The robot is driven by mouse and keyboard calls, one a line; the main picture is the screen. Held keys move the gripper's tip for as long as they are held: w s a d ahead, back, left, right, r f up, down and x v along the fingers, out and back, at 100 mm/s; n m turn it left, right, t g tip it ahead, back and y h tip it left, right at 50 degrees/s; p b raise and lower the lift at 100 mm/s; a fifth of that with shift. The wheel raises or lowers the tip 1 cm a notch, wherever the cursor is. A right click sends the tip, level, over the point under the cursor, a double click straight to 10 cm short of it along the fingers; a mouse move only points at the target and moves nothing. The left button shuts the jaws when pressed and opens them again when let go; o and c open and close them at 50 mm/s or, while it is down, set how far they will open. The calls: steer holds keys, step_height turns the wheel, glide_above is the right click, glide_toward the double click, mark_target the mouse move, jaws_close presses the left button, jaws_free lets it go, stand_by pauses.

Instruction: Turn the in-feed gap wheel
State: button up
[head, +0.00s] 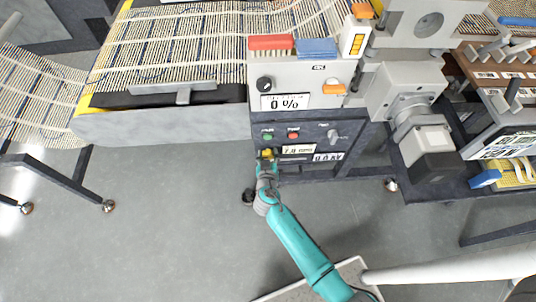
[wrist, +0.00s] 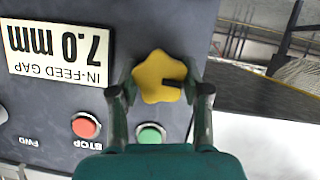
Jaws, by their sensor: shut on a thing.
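The in-feed gap wheel is a yellow star-shaped knob with a small dark handle or mark (wrist: 157,76), mounted on the dark panel face. In the head view the yellow wheel (head: 266,153) is small and partly covered by my gripper (head: 267,160). In the wrist view my gripper (wrist: 160,92) has one finger on each side of the wheel and is shut on it. A white label (wrist: 58,52) beside the wheel reads "IN-FEED GAP 7.0 mm", upside down in the wrist view.
A red button (wrist: 86,125) and a green button (wrist: 151,135) sit close to my fingers on the same panel. In the head view the white machine box (head: 290,75) shows "0 %". A grey motor block (head: 405,90) juts out at right. Floor in front is mostly clear.

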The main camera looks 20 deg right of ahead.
steer(key=n+h, duration=0.2)
steer(key=shift+a+n, duration=0.15)
steer(key=shift+n, duration=0.15)
steer(key=n+h, duration=0.1)
steer(key=n, duration=0.1)
steer(key=shift+w+n+h, duration=0.1)
steer(key=shift+n+h, duration=0.2)
steer(key=n+h, duration=0.1)
steer(key=n, duration=0.1)
steer(key=shift+f+n+h, duration=0.1)
steer(key=shift+n+h, duration=0.2)
steer(key=shift+n+t+h, duration=0.4)
steer(key=shift+n+h, duration=0.2)
steer(key=shift+n, duration=1)
steer(key=shift+f, duration=0.1)
steer(key=o, duration=1.2)
steer(key=shift+c, duration=0.2)
